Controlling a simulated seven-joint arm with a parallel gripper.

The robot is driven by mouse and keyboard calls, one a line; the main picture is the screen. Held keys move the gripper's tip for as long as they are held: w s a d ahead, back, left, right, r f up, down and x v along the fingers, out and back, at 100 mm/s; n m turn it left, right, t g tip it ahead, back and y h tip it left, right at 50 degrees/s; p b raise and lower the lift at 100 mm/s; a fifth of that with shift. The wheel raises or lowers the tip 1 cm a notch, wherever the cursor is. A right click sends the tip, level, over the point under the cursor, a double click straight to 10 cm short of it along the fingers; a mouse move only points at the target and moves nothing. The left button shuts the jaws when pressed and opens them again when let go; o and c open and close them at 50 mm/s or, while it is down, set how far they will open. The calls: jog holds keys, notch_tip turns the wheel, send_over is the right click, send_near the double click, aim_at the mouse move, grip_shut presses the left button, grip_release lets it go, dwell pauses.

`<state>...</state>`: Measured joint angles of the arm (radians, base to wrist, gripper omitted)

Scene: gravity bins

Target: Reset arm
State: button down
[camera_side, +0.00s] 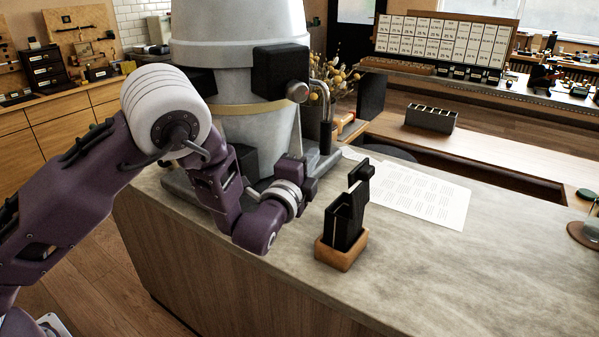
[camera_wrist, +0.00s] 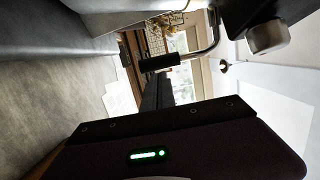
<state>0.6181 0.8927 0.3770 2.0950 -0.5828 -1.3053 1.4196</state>
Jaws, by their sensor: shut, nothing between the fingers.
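My gripper (camera_side: 318,163) is at the end of my purple arm, low in front of the large grey-white dispenser and beside its base. In the wrist view my gripper's dark fingers (camera_wrist: 157,92) are together, with nothing seen between them. My gripper's dark body with a green light fills the bottom of that view. A bent metal lever (camera_side: 325,95) with a black grip hangs on the dispenser's right side above my gripper. The lever's black grip (camera_wrist: 160,62) shows just beyond the fingers in the wrist view; whether they touch is unclear.
The dispenser (camera_side: 240,50) stands on a grey stone counter (camera_side: 430,270). A black holder on a wooden base (camera_side: 342,255) stands right of my wrist. A printed sheet (camera_side: 425,195) lies behind it. The counter's front right is clear. A small black box (camera_side: 431,118) stands farther back.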

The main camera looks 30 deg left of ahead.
jog(key=s+a+r+n+g+h, duration=0.1)
jog(key=s+r+n+g+h, duration=0.2)
jog(key=s, duration=0.7)
jog(key=s+a+r+n+g+h, duration=0.1)
jog(key=s+r+n+g, duration=0.3)
jog(key=s, duration=0.6)
jog(key=s+a+r+n+g+h, duration=0.1)
jog(key=s+a+r+n+g, duration=0.15)
jog(key=s+n, duration=0.5)
jog(key=s+a+f+g, duration=0.1)
jog(key=s, duration=0.6)
jog(key=s+a+f+n+g+y, duration=0.1)
jog(key=s+f+g, duration=0.1)
jog(key=s, duration=0.5)
jog(key=shift+s+a, duration=0.2)
jog(key=shift+a, duration=0.05)
